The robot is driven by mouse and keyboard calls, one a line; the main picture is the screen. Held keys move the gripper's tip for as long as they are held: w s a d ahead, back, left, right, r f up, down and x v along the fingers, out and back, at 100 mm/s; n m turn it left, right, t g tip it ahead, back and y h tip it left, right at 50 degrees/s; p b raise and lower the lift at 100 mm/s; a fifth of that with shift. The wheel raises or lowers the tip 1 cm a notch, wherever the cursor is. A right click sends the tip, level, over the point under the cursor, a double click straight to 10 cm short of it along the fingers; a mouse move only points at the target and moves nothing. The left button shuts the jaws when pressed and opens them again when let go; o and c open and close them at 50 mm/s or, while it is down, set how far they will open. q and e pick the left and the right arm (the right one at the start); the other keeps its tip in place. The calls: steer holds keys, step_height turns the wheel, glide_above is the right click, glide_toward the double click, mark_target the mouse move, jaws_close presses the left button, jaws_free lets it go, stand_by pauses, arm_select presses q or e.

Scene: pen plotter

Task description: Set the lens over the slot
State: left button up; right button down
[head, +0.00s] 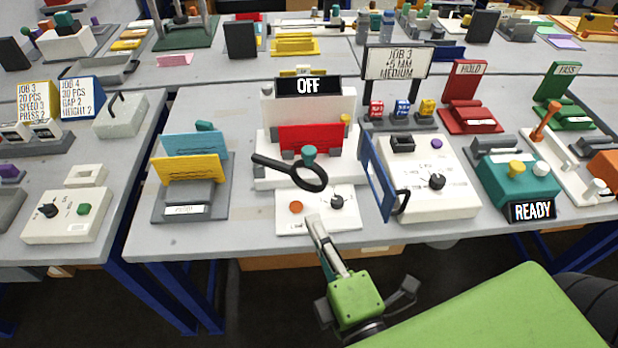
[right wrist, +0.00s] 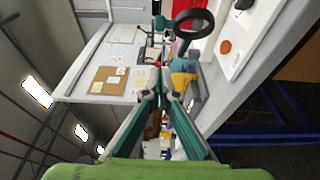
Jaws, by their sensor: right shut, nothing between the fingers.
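The lens is a black ring with a black handle (head: 270,163); it appears in front of the white machine (head: 266,178), handle toward the left. Its ring also shows in the right wrist view (right wrist: 210,22). A red plate (head: 308,135) stands upright on the machine, behind a teal knob (head: 309,152). I cannot make out the slot clearly. My right gripper (head: 312,217) is shut and empty, at the front edge of the white control panel (head: 288,223), below the lens in the picture. Its closed fingers show in the right wrist view (right wrist: 164,72). My left gripper is out of view.
The panel has an orange button (head: 296,207) and a black knob (head: 337,202). A rack with blue and yellow cards (head: 190,168) stands left, a blue framed panel (head: 376,178) right. Bare table lies between rack and control panel.

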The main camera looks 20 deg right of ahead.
mark_target(309, 170)
steer(key=w+d+p, duration=0.1)
steer(key=w+p, duration=0.2)
steer(key=w, duration=0.1)
steer(key=w+d+p, duration=0.1)
steer(key=w+p, duration=0.2)
steer(key=w, duration=0.1)
steer(key=w+d+p, duration=0.1)
steer(key=w+p, duration=0.2)
steer(key=w, duration=0.1)
steer(key=shift+w+d, duration=0.15)
steer(key=shift+w, duration=0.25)
steer(key=shift+d, duration=0.15)
